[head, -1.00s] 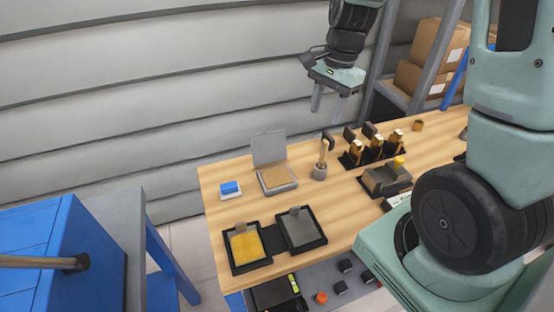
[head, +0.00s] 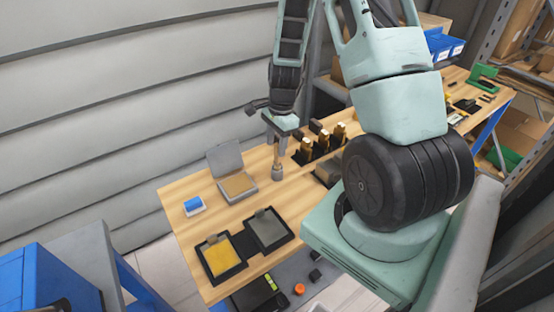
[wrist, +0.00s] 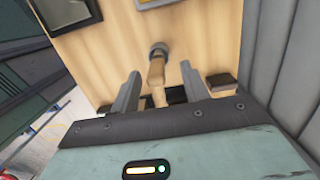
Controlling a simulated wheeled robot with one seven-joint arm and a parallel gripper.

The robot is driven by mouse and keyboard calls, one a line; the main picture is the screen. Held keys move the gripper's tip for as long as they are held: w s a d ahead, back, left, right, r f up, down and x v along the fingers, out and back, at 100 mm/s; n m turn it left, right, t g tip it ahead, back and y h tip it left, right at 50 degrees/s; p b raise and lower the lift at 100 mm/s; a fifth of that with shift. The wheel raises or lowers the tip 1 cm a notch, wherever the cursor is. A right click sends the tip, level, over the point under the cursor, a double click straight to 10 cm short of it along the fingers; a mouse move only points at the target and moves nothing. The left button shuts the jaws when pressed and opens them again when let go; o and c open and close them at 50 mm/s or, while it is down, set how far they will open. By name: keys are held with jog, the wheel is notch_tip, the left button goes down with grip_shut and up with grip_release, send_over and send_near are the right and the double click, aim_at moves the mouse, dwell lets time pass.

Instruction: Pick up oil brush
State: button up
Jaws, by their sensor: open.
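The brush I take for the oil brush has a tan wooden handle (head: 277,158) and stands upright in a small grey cup (head: 277,173) on the bench. My gripper (head: 276,143) is open and points down right above the cup, partly covering the brush's upper part. In the wrist view the handle (wrist: 157,72) shows between my two spread grey fingers (wrist: 159,69), with the cup (wrist: 158,50) beyond their tips. I see no clear contact between finger and handle. The brush's lower end is hidden in the cup.
Several wooden-handled tools (head: 323,140) stand in black holders just right of the cup. A grey hinged box (head: 238,186) lies open to the left. Two black trays, one with a yellow pad (head: 218,257), lie in front. A blue block (head: 193,204) sits at the left edge.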

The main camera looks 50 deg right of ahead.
aim_at(275, 166)
jog(key=shift+s+a+f+p, duration=0.15)
jog(key=shift+f+p, duration=0.45)
jog(key=shift+f, duration=0.5)
jog(key=shift+s+f+p, duration=0.1)
jog(key=shift+f+p, duration=0.45)
jog(key=shift+f, duration=1.15)
grip_shut()
